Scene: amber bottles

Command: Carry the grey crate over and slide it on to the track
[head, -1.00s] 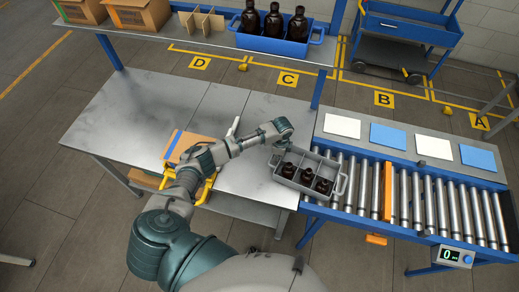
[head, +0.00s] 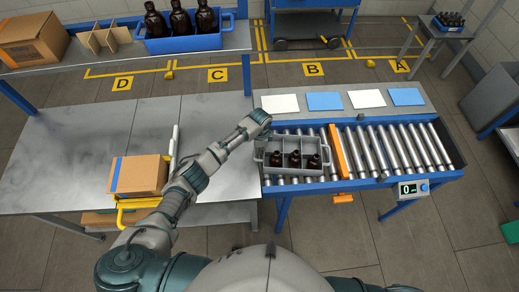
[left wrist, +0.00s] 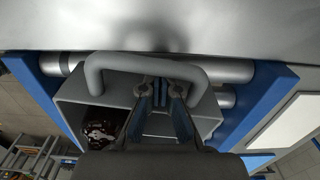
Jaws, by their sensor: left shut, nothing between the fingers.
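The grey crate (head: 297,171) rests on the left end of the roller track (head: 390,150), by the table's right edge. Three dark amber bottles (head: 293,160) stand in its front row; the compartments behind them look empty. My left gripper (head: 262,122) is at the crate's back left corner. In the left wrist view the crate's handle (left wrist: 160,62) arches around the tips of my left gripper (left wrist: 161,92). The fingers are shut with nothing between them. One bottle (left wrist: 99,128) shows in that view. My right gripper is out of view.
An orange bar (head: 340,152) crosses the rollers right of the crate. White and blue cards (head: 324,101) lie behind the track. A blue crate with bottles (head: 190,42) is on the shelf.

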